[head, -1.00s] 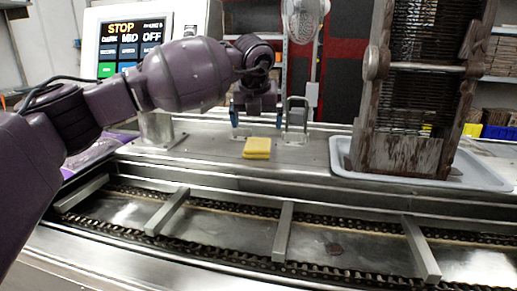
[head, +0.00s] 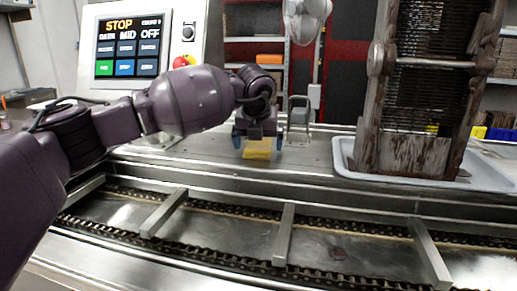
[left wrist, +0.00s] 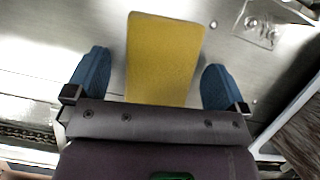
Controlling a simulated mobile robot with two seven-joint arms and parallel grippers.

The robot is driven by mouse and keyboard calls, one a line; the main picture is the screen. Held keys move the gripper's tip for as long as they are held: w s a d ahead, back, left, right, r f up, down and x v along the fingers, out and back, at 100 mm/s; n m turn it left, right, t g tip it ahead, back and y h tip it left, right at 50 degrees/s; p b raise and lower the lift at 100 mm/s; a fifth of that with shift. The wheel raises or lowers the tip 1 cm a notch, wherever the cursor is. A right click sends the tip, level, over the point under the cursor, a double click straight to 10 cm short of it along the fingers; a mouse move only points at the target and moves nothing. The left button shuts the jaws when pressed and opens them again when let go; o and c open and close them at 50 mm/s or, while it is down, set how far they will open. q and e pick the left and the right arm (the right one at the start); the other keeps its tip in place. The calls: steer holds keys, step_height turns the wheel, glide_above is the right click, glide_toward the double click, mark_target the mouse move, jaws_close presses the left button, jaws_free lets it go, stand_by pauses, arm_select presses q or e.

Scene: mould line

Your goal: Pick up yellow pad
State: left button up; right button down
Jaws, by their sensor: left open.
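The yellow pad (head: 257,150) lies flat on the metal ledge behind the conveyor. My left gripper (head: 257,142) is right over it, with its blue fingertips to either side of the pad. In the left wrist view the pad (left wrist: 163,58) sits between the two open blue fingers (left wrist: 155,85), with a gap on both sides. The gripper partly hides the pad in the head view. My right gripper is not in view.
A chain conveyor with metal crossbars (head: 285,234) runs along the front. A grey tray (head: 343,160) with a tall brown rack (head: 415,152) stands to the right. A small metal bracket (head: 298,118) is behind the pad. A control panel (head: 127,45) stands at the back left.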

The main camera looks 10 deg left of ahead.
mark_target(258, 144)
arm_select(q)
steer(key=shift+f, duration=0.1)
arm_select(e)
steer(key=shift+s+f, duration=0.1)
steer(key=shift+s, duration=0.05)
arm_select(q)
steer(key=shift+c, duration=0.3)
steer(key=shift+f, duration=0.1)
steer(key=c, duration=0.9)
step_height(258, 144, up, 20)
steer(key=p, duration=0.2)
steer(key=shift+r, duration=0.2)
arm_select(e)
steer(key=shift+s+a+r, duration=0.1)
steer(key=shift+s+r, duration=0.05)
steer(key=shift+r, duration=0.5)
